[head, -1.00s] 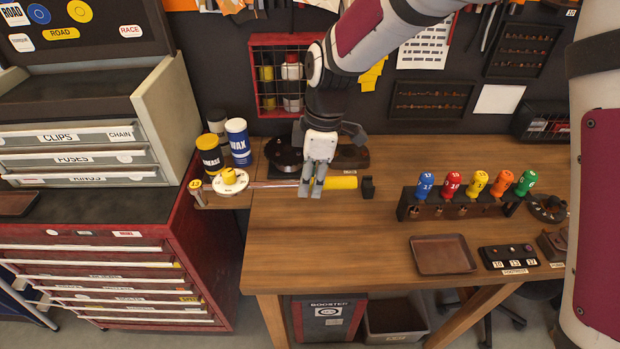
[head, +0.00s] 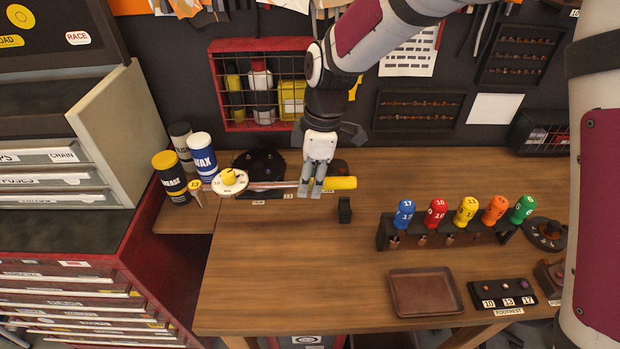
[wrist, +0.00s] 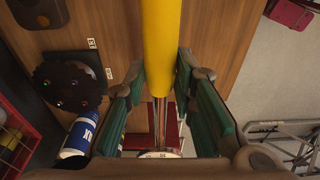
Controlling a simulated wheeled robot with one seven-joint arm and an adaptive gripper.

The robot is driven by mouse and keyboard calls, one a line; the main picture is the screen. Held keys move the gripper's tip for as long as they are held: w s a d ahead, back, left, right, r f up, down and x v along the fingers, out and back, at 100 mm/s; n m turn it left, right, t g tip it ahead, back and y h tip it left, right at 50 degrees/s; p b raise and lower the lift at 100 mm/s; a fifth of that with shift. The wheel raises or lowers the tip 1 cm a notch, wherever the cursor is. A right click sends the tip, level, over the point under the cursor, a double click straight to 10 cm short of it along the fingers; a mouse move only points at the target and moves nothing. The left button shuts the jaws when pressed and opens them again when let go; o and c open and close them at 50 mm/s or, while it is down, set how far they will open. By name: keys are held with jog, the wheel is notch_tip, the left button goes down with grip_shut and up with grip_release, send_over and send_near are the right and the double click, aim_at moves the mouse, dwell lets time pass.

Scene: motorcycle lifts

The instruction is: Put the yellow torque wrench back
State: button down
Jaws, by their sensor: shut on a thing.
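The yellow torque wrench has a yellow handle (head: 341,183), a thin steel shaft and a white round dial head with a yellow knob (head: 230,181). My gripper (head: 311,193) is shut on it near where shaft and handle meet. The wrench lies about level across the picture, head to the left, apparently above the bench. In the wrist view its yellow handle (wrist: 160,45) and shaft run between the green-padded fingers. A small black block (head: 344,209) stands on the bench below the handle end; I cannot tell whether it is a wrench rest.
The wooden bench (head: 300,270) is clear in front. A rack of coloured numbered drivers (head: 445,240) and a brown tray (head: 425,292) stand right. GREASE (head: 170,177) and WAX (head: 202,157) cans stand left. A black round carousel (head: 260,170) is behind the wrench.

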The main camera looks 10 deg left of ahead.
jog(key=shift+w+f+b, duration=1.35)
jog(key=shift+f+b, duration=0.15)
jog(key=shift+f, duration=0.9)
jog(key=shift+w+f+b, duration=1.3)
jog(key=shift+f+b, duration=0.2)
jog(key=shift+f, duration=0.9)
jog(key=shift+w+f+b, duration=1.35)
jog(key=shift+f+b, duration=0.15)
jog(key=shift+f, duration=1.15)
jog(key=c, duration=1.3)
grip_release()
jog(key=r, duration=0.4)
jog(key=d+r, duration=0.1)
jog(key=r, duration=0.7)
jog(key=shift+w+d, duration=0.3)
jog(key=shift+w, duration=0.05)
